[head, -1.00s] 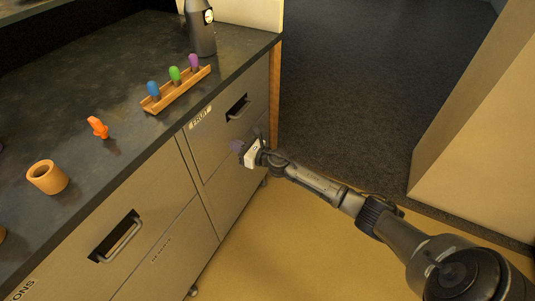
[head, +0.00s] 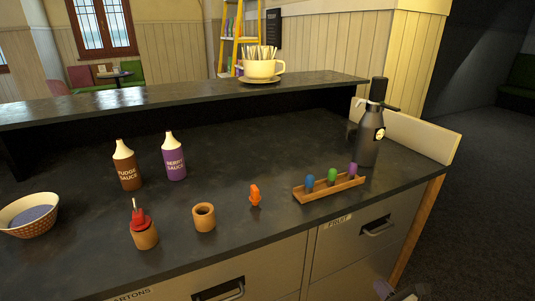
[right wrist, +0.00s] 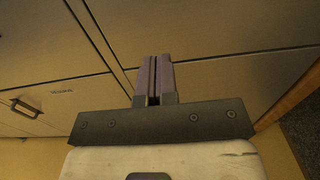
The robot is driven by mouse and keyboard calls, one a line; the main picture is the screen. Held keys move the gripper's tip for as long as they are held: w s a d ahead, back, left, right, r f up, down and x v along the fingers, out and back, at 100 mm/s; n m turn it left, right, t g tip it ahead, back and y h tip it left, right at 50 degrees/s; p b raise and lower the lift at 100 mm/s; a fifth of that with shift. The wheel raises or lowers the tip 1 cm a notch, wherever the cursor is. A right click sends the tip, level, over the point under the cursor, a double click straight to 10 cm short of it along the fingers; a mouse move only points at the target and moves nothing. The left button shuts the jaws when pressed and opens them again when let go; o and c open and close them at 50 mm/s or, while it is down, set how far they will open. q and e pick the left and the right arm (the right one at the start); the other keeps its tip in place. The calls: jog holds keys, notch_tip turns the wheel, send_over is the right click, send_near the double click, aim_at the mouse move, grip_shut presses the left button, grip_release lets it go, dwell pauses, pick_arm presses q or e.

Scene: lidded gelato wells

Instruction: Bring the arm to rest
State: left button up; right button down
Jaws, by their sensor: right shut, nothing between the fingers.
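My right gripper (head: 384,288) shows only in part at the bottom edge of the head view, low in front of the drawer fronts at the counter's right end. Most of my right arm is out of that view. In the right wrist view, the gripper's two purple fingers (right wrist: 155,77) are together with nothing between them. They point at the beige cabinet fronts (right wrist: 215,75); whether they touch them I cannot tell. My left gripper is not in view.
The dark counter (head: 240,240) holds sauce bottles (head: 175,158), a bowl (head: 28,217), wooden cups (head: 204,218), an orange item (head: 255,195), a rack with coloured-topped pieces (head: 330,188) and a dark dispenser (head: 370,140). The FRUIT drawer (head: 350,245) is shut. Dark floor lies right.

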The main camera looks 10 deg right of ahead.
jog(key=s+d+r+m+g+h, duration=0.2)
jog(key=d+m+h, duration=0.35)
jog(key=m, duration=0.85)
jog(key=s+d+r+m+g+h, duration=0.1)
jog(key=s+d+m+g+h, duration=0.15)
jog(key=m+h, duration=0.9)
jog(key=s+a+r+m+g+y+p, duration=0.2)
jog(key=s+a+m+g+y+p, duration=0.45)
jog(key=s+a, duration=0.75)
jog(key=s+a+r+m+g+y+p, duration=0.25)
jog(key=s+a+m+y+p, duration=0.35)
jog(key=s+a+p, duration=0.65)
notch_tip(320, 180, up, 36)
jog(key=s+a+n+p, duration=0.1)
jog(key=s+p, duration=0.1)
jog(key=p, duration=3.2)
jog(key=shift+a+r+y, duration=0.2)
jog(key=shift+a+y, duration=0.05)
jog(key=shift+y, duration=0.1)
jog(key=shift+g, duration=0.25)
